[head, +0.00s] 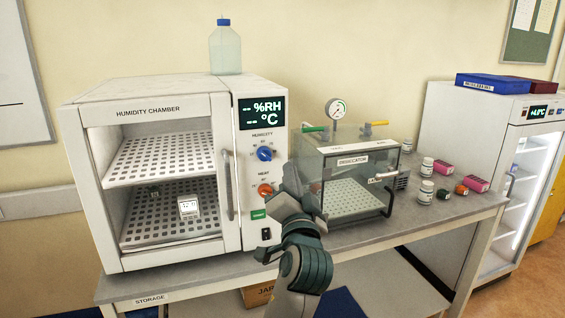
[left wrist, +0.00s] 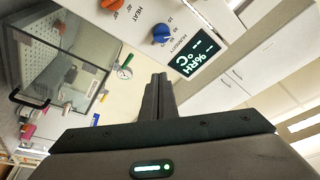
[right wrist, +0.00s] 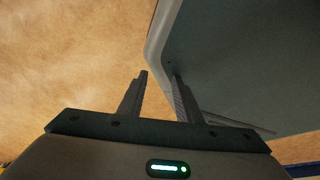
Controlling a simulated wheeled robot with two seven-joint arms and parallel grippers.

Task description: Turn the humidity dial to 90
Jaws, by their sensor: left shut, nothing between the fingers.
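The humidity chamber (head: 160,92) stands on the bench with a control panel on its right side. The blue humidity dial (head: 264,154) is below the display (head: 262,112), which shows dashes for %RH and °C. The dial also shows in the left wrist view (left wrist: 161,34); its exact setting is too small to read. My left gripper (head: 291,172) is shut and empty, right of the panel and apart from the dial; its shut fingers show in the left wrist view (left wrist: 158,82). My right gripper (right wrist: 158,85) is open and empty, seen only in its wrist view.
The orange heat dial (head: 265,190) sits below the humidity dial. The chamber's door handle (head: 228,185) is left of the panel. A desiccator box (head: 352,205) with a gauge (head: 336,109) stands close to the right. A grey surface (right wrist: 250,60) is near my right gripper.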

